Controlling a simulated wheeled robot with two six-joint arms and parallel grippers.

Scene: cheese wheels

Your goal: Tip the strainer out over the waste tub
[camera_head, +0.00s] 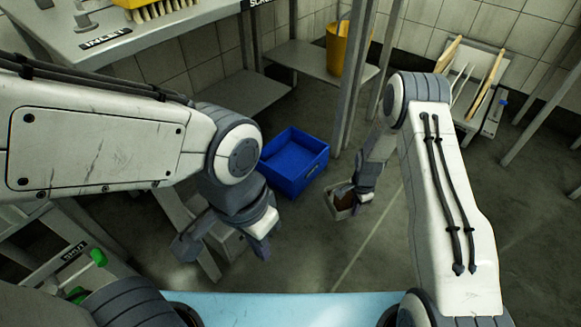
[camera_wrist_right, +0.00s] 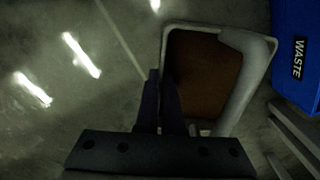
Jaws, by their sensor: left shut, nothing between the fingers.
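The strainer (camera_head: 335,212), a small pale-rimmed box with brown contents, hangs from my right gripper (camera_head: 355,200), over the floor to the right of the waste tub. In the right wrist view the fingers (camera_wrist_right: 163,100) are close together at the left wall of the strainer (camera_wrist_right: 260,60), and its opening with the brown matter faces the camera. The blue waste tub (camera_head: 290,182) stands on the floor; its labelled wall (camera_wrist_right: 293,75) shows in the right wrist view. The strainer is apart from the tub. My left gripper (camera_head: 262,248) is shut and empty, left of and nearer than the tub.
A yellow bucket (camera_head: 347,48) stands on a low shelf behind the tub. A table with a brush (camera_head: 160,10) is at the upper left. A rack with boards (camera_head: 475,90) stands at the upper right. The floor around the strainer is clear. Metal table legs rise behind the tub.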

